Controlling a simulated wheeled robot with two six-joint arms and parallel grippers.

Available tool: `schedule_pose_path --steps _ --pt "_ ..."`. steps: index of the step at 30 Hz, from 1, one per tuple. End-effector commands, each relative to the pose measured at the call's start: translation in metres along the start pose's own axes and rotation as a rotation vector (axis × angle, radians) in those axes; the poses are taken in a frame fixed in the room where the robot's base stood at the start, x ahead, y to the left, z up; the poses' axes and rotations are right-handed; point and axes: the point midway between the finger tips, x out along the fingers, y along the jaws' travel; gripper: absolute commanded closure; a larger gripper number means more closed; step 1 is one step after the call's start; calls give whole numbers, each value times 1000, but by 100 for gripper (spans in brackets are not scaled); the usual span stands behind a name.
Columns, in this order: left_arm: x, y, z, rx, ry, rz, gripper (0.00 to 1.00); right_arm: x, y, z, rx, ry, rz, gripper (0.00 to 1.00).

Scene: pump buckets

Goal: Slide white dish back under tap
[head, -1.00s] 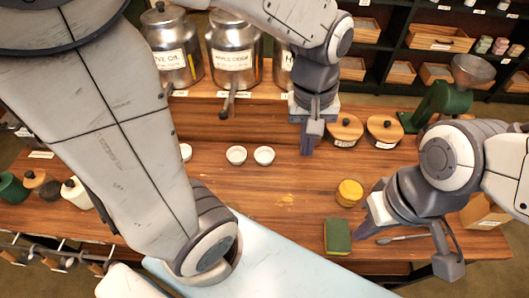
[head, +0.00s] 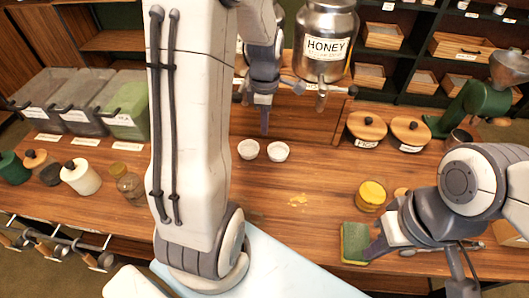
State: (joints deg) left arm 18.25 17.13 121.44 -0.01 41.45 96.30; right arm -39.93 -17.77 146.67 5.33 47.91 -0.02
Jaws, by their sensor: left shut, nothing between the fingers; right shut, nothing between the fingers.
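Two small white dishes stand side by side on the wooden table, a left one (head: 248,149) and a right one (head: 278,151). The steel HONEY tank (head: 325,45) stands on a raised shelf behind, with its tap (head: 321,97) at its front, to the right of both dishes. My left gripper (head: 265,127) points down, shut and empty, just behind the gap between the dishes; contact cannot be told. My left arm hides the other tanks almost wholly. My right gripper (head: 376,249) is shut and empty by the right edge of a green-yellow sponge (head: 354,243).
A yellow round pot (head: 371,195) stands behind the sponge. Two wooden-lidded pots (head: 366,127) and a green grinder (head: 480,103) are at the right. Lidded bins (head: 125,108) and small jars (head: 80,177) are at the left.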

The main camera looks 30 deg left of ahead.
Motion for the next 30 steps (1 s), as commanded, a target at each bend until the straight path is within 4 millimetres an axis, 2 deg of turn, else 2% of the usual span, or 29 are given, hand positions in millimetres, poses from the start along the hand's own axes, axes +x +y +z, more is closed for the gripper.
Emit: schedule_pose_path --steps 1,9,15,21,30 --pt "14 -2 0 1 1 -8 100 1 0 0 0 0 0 100" --pt "72 -2 0 2 1 -6 100 5 0 0 0 0 0 100" --pt "104 -1 0 2 0 -4 100 6 0 0 0 0 0 100" --pt "118 0 0 2 0 0 100 6 0 0 0 0 0 100" --pt "119 0 0 2 0 1 100 6 0 0 0 0 0 100"
